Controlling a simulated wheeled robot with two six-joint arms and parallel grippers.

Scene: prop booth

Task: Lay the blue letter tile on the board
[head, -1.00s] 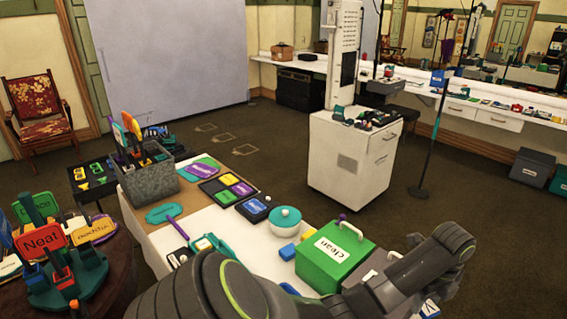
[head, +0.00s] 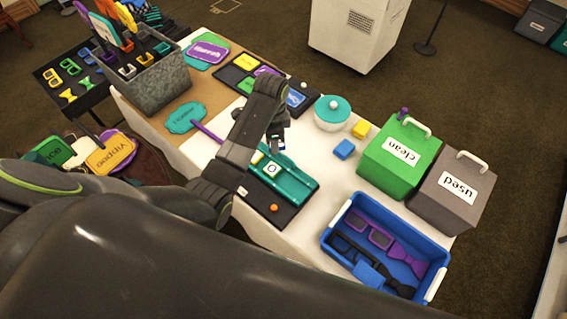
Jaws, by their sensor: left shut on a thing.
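My left gripper (head: 277,139) points down over the far edge of the teal board (head: 299,186). It is shut on a small blue and white piece, the blue letter tile (head: 281,147); the fingers hide much of it, and its letter cannot be read. I cannot tell whether the tile touches the board. A white tile with a dark letter O (head: 271,170) lies on the board. My right gripper is not in view.
An orange ball (head: 274,207) lies on the dark mat in front of the board. To the right are a blue block (head: 344,149), a teal lidded bowl (head: 332,115), a green "clean" box (head: 385,175), a grey "used" box (head: 455,210) and a blue bin (head: 335,262) with bow ties.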

